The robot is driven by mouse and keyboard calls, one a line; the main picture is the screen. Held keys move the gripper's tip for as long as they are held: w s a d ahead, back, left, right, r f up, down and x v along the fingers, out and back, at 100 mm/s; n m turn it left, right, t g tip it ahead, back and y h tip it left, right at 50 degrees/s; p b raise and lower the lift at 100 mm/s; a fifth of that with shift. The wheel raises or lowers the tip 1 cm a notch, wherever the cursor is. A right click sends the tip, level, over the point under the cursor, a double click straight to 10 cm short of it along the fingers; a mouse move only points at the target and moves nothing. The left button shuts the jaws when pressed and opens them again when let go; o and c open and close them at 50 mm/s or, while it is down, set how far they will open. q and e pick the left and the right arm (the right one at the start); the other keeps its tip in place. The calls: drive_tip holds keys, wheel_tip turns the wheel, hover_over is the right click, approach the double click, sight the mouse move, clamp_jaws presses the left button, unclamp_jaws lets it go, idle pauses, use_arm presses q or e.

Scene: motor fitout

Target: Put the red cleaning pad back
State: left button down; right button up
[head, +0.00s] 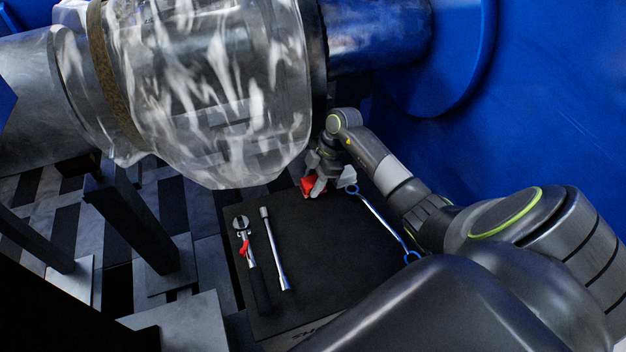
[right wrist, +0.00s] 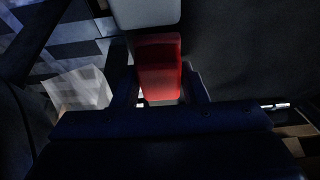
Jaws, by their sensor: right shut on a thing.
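The red cleaning pad (head: 308,186) shows in the head view at the far end of a black tool mat. My right gripper (head: 318,184) is shut on it, with the fingers pointing down. In the right wrist view the red pad (right wrist: 159,68) sits between the two dark fingers of my right gripper (right wrist: 160,88). I cannot tell whether the pad touches the mat or is held just above it. My left gripper is not in view.
The black mat (head: 325,245) carries an adjustable wrench with a red part (head: 244,240), a silver bar tool (head: 273,250) and a blue-ended wrench (head: 382,220). A blue wall (head: 560,100) stands at right.

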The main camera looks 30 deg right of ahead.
drive_tip(key=shift+f, duration=0.1)
drive_tip(key=shift+f, duration=0.15)
drive_tip(key=o, duration=0.9)
drive_tip(key=shift+o, duration=0.2)
drive_tip(key=v, duration=0.8)
drive_tip(key=shift+a+f, duration=0.1)
